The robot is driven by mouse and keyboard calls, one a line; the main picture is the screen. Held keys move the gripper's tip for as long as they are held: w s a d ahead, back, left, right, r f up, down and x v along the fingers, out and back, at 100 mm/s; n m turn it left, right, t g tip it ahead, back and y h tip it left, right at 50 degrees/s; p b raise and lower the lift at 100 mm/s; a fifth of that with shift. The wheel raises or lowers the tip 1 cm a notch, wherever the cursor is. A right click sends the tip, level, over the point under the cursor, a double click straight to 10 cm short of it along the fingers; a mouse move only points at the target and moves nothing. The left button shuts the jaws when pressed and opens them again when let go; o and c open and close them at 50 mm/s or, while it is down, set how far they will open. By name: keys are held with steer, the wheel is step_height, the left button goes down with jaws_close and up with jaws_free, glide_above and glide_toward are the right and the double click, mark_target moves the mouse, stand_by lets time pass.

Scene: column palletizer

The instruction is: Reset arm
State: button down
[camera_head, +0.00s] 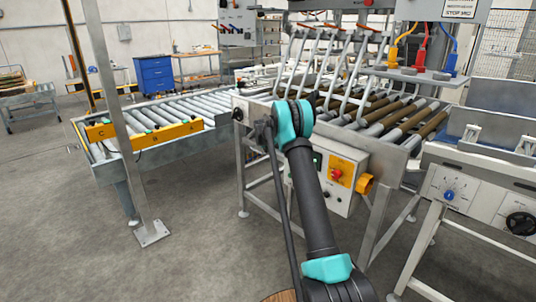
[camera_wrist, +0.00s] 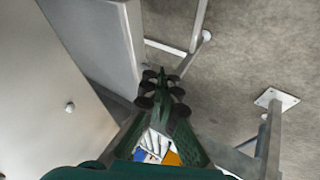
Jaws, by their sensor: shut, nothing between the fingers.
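My gripper (camera_wrist: 164,84) shows in the wrist view as two dark green fingers with black pads. The fingers meet at the tips and hold nothing. Beyond the tips lie the grey floor and the light metal side of a machine. In the head view my dark arm with teal joints rises from the bottom edge in front of the roller machine. My gripper cannot be made out there.
A roller conveyor (camera_head: 178,108) with a yellow bar (camera_head: 160,133) runs at left behind a metal post (camera_head: 122,110). A control box with a red knob (camera_head: 337,174) hangs below the rollers. A white panel (camera_head: 465,193) stands at right. The floor (camera_head: 60,230) at left is free.

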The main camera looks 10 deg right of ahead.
steer(key=s+r+m, duration=0.1)
steer(key=s+r, duration=0.3)
steer(key=s, duration=0.7)
steer(key=s+r+m+g+y, duration=0.1)
steer(key=s+r, duration=0.2)
steer(key=s, duration=0.7)
steer(key=s+r+m, duration=0.1)
steer(key=s+r, duration=0.3)
steer(key=s, duration=0.7)
steer(key=s+f, duration=0.2)
steer(key=s, duration=1)
steer(key=s+a+f+m+g, duration=0.1)
steer(key=s+f, duration=0.2)
steer(key=s, duration=0.8)
steer(key=s+a+f+m+y, duration=0.1)
steer(key=s+f, duration=0.2)
steer(key=s, duration=0.9)
steer(key=shift+s+f+g, duration=0.2)
steer(key=shift+s+g, duration=0.15)
steer(key=shift+g, duration=0.05)
